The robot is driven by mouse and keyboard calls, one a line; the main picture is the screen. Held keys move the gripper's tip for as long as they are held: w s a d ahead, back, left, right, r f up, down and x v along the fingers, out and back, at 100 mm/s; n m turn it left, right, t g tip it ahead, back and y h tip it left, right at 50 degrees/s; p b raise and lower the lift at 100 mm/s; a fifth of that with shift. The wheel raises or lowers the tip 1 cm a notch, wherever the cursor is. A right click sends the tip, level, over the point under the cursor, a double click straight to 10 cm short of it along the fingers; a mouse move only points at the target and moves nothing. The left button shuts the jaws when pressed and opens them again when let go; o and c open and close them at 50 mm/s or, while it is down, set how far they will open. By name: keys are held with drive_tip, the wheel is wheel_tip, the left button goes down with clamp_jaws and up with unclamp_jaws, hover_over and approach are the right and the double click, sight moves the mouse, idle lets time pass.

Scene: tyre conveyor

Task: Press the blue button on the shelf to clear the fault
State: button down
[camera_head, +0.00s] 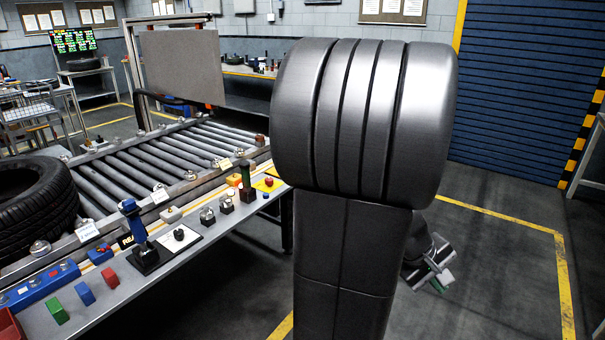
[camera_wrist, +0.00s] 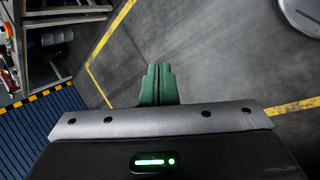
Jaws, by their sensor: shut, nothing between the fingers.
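The shelf (camera_head: 190,248) runs along the near side of the roller conveyor in the head view. A small blue piece (camera_head: 265,195), perhaps the blue button, shows near its far right end, beside a red button on a yellow base (camera_head: 269,182). It is too small to be sure. My gripper (camera_head: 438,285) is low over the floor, right of and well apart from the shelf, partly hidden behind my arm. In the wrist view its green fingers (camera_wrist: 159,72) are together and empty, with floor behind them.
A blue-handled joystick (camera_head: 134,224), green, red and blue blocks (camera_head: 85,293) and a blue button box (camera_head: 38,287) are on the shelf. A tyre (camera_head: 35,205) lies on the conveyor (camera_head: 170,165). Open floor with yellow lines (camera_head: 510,225) lies right.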

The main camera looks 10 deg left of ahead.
drive_tip(key=w+d+f+n+t+h, duration=0.1)
drive_tip(key=w+d+f+n, duration=0.2)
drive_tip(key=w, duration=0.4)
drive_tip(key=w+d+f+n+t+b, duration=0.1)
drive_tip(key=w+d+f+n, duration=0.3)
drive_tip(key=w+f+n, duration=0.1)
drive_tip(key=shift+w+f+h, duration=0.4)
drive_tip(key=shift+w+f, duration=0.1)
drive_tip(key=shift+w, duration=0.4)
